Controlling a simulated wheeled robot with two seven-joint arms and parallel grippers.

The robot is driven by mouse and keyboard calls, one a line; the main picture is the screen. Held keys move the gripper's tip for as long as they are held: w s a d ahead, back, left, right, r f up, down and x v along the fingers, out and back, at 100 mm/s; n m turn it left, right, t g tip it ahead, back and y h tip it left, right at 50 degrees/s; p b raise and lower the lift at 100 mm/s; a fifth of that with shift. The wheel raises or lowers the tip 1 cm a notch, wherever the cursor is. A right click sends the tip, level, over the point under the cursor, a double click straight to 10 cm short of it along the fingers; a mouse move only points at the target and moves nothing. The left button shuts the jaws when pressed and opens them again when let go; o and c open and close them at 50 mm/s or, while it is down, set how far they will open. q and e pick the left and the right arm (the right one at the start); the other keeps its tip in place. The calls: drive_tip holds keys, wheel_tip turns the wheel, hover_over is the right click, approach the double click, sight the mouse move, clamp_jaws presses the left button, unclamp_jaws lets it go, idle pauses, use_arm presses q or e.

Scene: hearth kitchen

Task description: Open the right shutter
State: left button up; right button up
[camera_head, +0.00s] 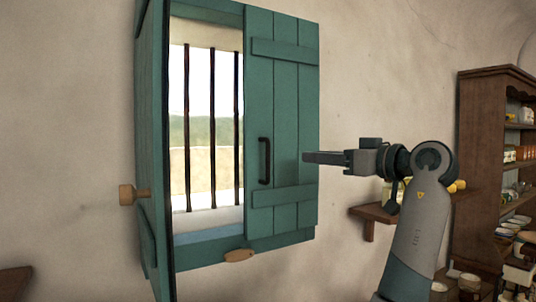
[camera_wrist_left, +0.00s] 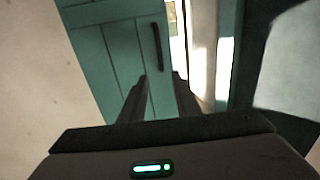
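The right shutter (camera_head: 285,110) is a green plank panel lying across the right part of the barred window. Its dark upright handle (camera_head: 264,160) is near its left edge. In the left wrist view the shutter (camera_wrist_left: 105,55) and handle (camera_wrist_left: 156,47) show just beyond the fingertips. My left gripper (camera_head: 306,157) is in front of the shutter, to the right of the handle and apart from it. In the left wrist view its two fingers (camera_wrist_left: 160,88) stand apart with nothing between them. My right gripper is not in view.
A wooden catch (camera_head: 239,255) sits below the window (camera_head: 207,120). A wall shelf (camera_head: 375,213) and a stocked cabinet (camera_head: 482,160) are at the right.

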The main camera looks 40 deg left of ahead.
sight(269, 153)
use_arm(q)
drive_tip(key=a+p, duration=0.3)
drive_tip(key=a, duration=0.2)
drive_tip(key=w+a+p, duration=0.1)
drive_tip(key=a+p, duration=0.1)
drive_tip(key=a, duration=0.4)
drive_tip(key=a+p, duration=0.3)
drive_tip(key=a, duration=0.2)
drive_tip(key=shift+w+a+r+p, duration=0.1)
drive_tip(key=shift+w+a+p, duration=0.1)
drive_tip(key=shift+p, duration=0.15)
drive_tip(key=shift+a, duration=0.65)
drive_tip(key=shift+f, duration=0.2)
clamp_jaws()
